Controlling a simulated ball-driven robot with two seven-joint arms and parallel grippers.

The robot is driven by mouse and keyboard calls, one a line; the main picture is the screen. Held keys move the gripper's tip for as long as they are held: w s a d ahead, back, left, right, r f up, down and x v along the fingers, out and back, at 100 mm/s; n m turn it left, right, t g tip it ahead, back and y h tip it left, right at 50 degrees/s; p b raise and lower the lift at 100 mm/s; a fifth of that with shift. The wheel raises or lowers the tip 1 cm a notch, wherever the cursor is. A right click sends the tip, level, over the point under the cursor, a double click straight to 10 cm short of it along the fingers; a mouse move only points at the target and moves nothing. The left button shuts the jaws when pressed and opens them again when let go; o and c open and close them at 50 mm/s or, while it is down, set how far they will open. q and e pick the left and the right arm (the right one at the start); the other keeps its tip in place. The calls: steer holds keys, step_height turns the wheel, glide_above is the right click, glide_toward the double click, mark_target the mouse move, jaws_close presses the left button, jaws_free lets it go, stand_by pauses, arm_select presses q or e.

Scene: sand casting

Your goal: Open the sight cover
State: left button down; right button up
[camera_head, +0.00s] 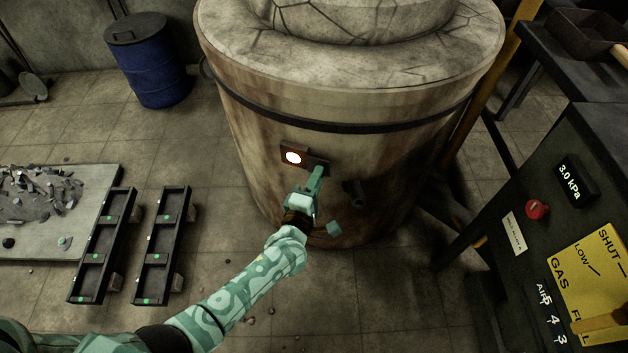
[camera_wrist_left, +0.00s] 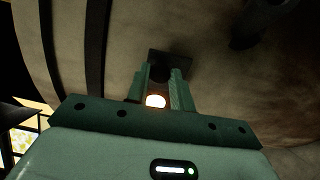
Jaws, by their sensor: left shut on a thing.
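The furnace (camera_head: 255,135) has a small rusty sight port plate (camera_head: 285,161) on its side. The round hole in it glows bright white and is uncovered; the glow also shows in the left wrist view (camera_wrist_left: 155,101). The dark sight cover (camera_head: 322,163) sits just right of the hole. My left gripper (camera_head: 317,180) is at the cover, with its fingers shut on it. In the left wrist view the fingers stand on both sides of the dark cover (camera_wrist_left: 168,58), partly hiding it. My right gripper is not in view.
A dark pipe stub (camera_head: 355,192) sticks out of the furnace to the right of my gripper. A control panel (camera_head: 515,200) with a red knob (camera_head: 537,209) stands at the right. Two black moulds (camera_head: 160,245), a scrap-covered board (camera_head: 95,185) and a blue drum (camera_head: 152,72) are at the left.

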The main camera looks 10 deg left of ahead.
arm_select(q)
steer(key=shift+s+r+n, duration=0.1)
steer(key=shift+r+n, duration=0.1)
steer(key=shift+n, duration=0.3)
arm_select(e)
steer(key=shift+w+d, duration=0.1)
arm_select(q)
steer(key=shift+d, duration=0.1)
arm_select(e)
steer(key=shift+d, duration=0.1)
arm_select(q)
steer(key=c, duration=1.2)
jaws_free()
steer(key=shift+r, duration=0.1)
steer(key=shift+c, duration=0.2)
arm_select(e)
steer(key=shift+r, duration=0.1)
arm_select(q)
steer(key=s+a+p, duration=0.1)
steer(key=s+p, duration=0.4)
steer(key=s, duration=1.1)
steer(key=shift+a, duration=0.35)
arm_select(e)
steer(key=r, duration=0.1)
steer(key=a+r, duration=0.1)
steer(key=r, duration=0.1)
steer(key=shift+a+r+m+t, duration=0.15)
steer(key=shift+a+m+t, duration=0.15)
arm_select(q)
steer(key=shift+s, duration=0.1)
